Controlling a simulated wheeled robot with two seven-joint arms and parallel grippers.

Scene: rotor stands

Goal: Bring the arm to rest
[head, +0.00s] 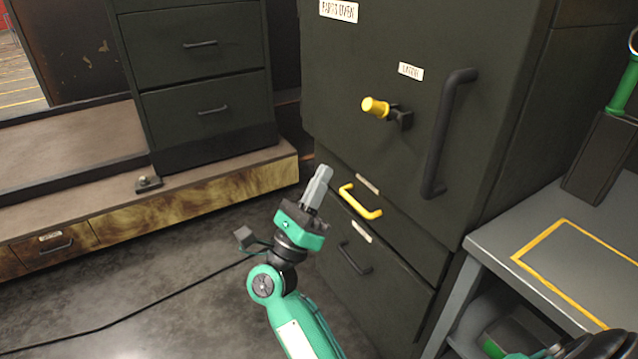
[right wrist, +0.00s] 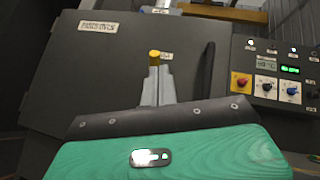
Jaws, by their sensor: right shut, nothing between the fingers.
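My right gripper (head: 320,178) shows in the head view at the end of the green arm. It points up, its fingers are together, and nothing is between them. It stands in front of the dark parts oven (head: 400,45), left of the yellow drawer handle (head: 362,204) and below the yellow-tipped latch knob (head: 375,107). In the right wrist view the shut fingers (right wrist: 158,88) overlap the line of sight to the yellow knob (right wrist: 154,54). I cannot tell the exact gap to the oven. The left gripper does not show.
The oven has a black vertical handle (head: 448,135) and a lower drawer handle (head: 354,258). A grey table (head: 500,240) with a yellow outline stands at right. A control panel (right wrist: 272,75) shows in the wrist view. Drawers (head: 195,75) stand at back left; a cable (head: 140,312) crosses the open floor.

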